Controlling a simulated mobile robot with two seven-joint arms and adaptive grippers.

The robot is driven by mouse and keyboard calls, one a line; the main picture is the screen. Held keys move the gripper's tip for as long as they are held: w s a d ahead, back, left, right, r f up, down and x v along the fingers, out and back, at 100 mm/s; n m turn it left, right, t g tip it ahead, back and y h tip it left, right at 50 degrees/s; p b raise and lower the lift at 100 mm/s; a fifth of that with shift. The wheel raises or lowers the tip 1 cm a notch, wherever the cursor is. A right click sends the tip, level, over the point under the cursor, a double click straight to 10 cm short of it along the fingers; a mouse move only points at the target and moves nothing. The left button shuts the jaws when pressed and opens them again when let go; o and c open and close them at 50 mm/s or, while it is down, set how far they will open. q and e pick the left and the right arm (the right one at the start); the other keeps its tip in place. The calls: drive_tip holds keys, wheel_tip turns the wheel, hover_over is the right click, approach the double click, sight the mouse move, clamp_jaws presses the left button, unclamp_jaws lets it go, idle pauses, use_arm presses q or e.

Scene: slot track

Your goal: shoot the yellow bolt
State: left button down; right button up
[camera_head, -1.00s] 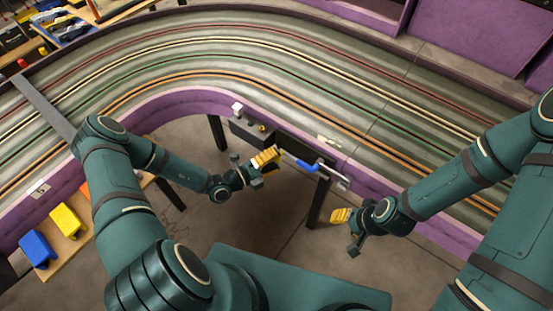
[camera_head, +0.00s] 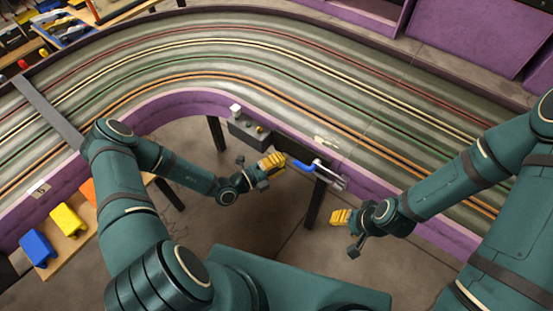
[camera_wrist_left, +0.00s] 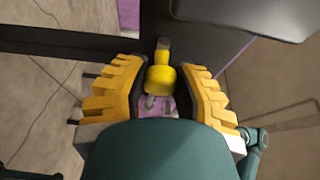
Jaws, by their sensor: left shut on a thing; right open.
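The yellow bolt (camera_wrist_left: 161,78) shows in the left wrist view as a rounded yellow knob with a narrower yellow stem, between my left fingers. My left gripper (camera_head: 271,161) is shut on it, beside the inner purple wall of the track in the head view. There the bolt is hidden by the fingers. A blue handle (camera_head: 302,166) lies just right of my left fingertips, with pale metal bolt parts (camera_head: 328,174) beyond it. My right gripper (camera_head: 345,232) is open and empty, lower right, apart from the bolts.
A dark leg (camera_head: 315,205) stands below the bolts. The slot track (camera_head: 220,60) curves behind.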

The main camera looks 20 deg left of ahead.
use_arm(q)
drive_tip(key=d, duration=0.1)
drive_tip(key=s+d+p, duration=0.1)
drive_tip(key=d, duration=0.1)
drive_tip(key=shift+s+d, duration=0.2)
drive_tip(key=shift+d, duration=0.1)
use_arm(e)
drive_tip(key=shift+v, duration=0.95)
use_arm(q)
drive_tip(key=c, duration=0.7)
unclamp_jaws()
drive_tip(key=shift+d, duration=0.1)
use_arm(e)
drive_tip(key=shift+s, duration=0.1)
use_arm(q)
drive_tip(key=shift+w+a, duration=0.1)
drive_tip(key=shift+a, duration=0.1)
